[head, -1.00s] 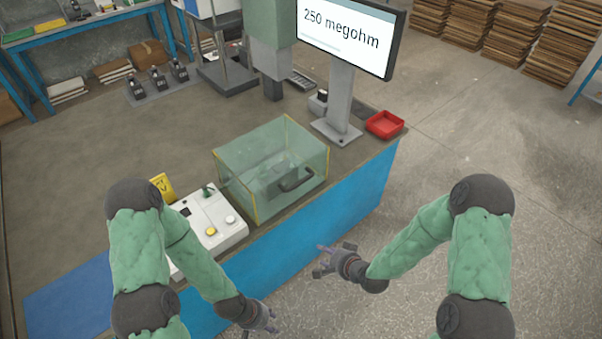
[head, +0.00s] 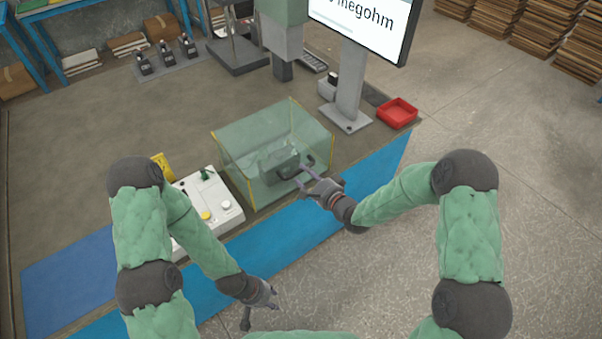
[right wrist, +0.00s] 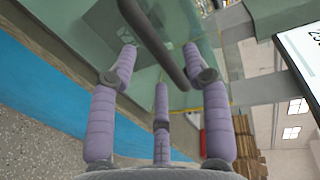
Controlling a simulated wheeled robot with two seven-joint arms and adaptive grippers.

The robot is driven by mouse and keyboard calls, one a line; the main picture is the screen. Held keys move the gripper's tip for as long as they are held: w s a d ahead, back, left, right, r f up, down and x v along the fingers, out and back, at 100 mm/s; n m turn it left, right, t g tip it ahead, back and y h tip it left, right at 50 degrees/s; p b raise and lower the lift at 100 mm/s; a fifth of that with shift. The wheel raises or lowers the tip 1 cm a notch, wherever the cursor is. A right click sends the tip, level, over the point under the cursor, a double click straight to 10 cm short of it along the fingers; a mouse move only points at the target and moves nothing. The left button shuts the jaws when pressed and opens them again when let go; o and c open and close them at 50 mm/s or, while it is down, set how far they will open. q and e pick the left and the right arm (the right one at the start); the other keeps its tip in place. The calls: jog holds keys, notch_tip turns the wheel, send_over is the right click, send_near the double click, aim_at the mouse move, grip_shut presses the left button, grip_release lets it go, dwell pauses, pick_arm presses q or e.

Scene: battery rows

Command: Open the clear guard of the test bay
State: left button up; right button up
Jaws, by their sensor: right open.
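The clear guard (head: 252,138) is a greenish see-through box with yellow edges, standing shut over the test bay at the bench's front edge. Its dark bar handle (head: 309,161) is on the front side. My right gripper (head: 306,182) is open in front of the handle, partly overlapping it in the head view. In the right wrist view the handle (right wrist: 156,45) runs between the spread purple fingers of my right gripper (right wrist: 160,65); I cannot tell whether they touch it. My left gripper (head: 264,305) is low in front of the bench, fingers apart and empty.
A white control box (head: 214,196) with a yellow button and a green lever stands left of the guard. A monitor stand (head: 347,100) and a red tray (head: 397,111) are to the right. The floor in front is clear.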

jog(key=shift+x, duration=1.65)
grip_shut()
